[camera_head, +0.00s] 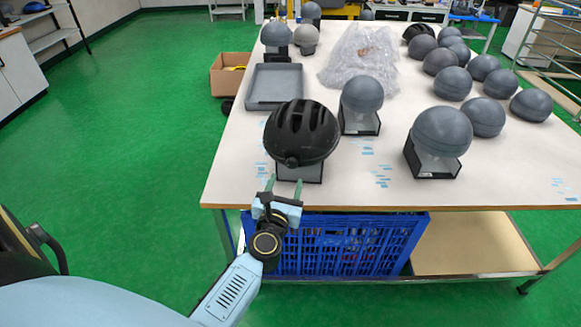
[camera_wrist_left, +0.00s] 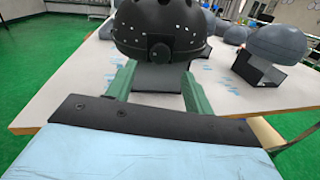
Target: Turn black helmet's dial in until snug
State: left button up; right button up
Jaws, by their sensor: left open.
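The black helmet (camera_head: 301,130) sits on a stand (camera_head: 299,173) near the table's front edge. Its round dial (camera_head: 291,162) shows at the lower front of the helmet. In the left wrist view the helmet (camera_wrist_left: 163,22) fills the top middle, with the dial (camera_wrist_left: 160,52) facing the camera. My left gripper (camera_head: 284,182) is open, its green fingers pointing at the helmet from below and in front of the dial. In the left wrist view the fingers (camera_wrist_left: 155,80) stand apart, either side of the stand's lower part, with nothing between them gripped. My right gripper is not in view.
Grey headforms on stands (camera_head: 438,133) (camera_head: 361,95) stand right of the helmet. A grey tray (camera_head: 274,87) lies behind it, with a clear plastic bag (camera_head: 361,55) farther back. Several grey balls (camera_head: 483,117) lie at right. A blue crate (camera_head: 345,243) is under the table's front edge.

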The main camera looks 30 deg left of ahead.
aim_at(291, 166)
pick_arm(q)
jog(key=x, duration=0.6)
jog(key=shift+w+a, duration=0.1)
jog(key=shift+w, duration=0.2)
jog(key=c, duration=1)
jog(key=shift+m, duration=0.3)
